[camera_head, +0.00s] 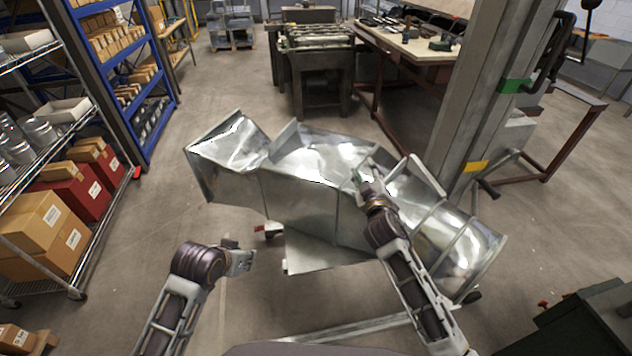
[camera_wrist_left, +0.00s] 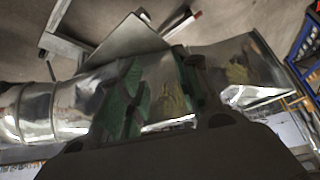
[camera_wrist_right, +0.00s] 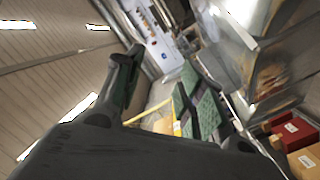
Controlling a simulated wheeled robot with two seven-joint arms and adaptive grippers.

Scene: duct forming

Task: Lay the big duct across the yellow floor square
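The big duct (camera_head: 310,200) is a long, shiny metal piece with bends, lying across the middle of the head view. Its square end is at the left and its round, ribbed end at the right. My right gripper (camera_head: 366,176) overlaps its upper middle in the head view; contact cannot be told. In the right wrist view its fingers (camera_wrist_right: 165,95) are apart, with duct metal (camera_wrist_right: 250,45) to the right. My left gripper (camera_head: 246,261) is in front of the duct's left half. Its fingers (camera_wrist_left: 163,85) are apart with duct metal behind them. No yellow floor square shows.
A flat metal panel (camera_head: 325,252) and a caster sit under the duct. A grey post (camera_head: 490,95) stands close behind its right end. Shelves with boxes (camera_head: 50,220) line the left. A dark workbench (camera_head: 318,60) is at the back.

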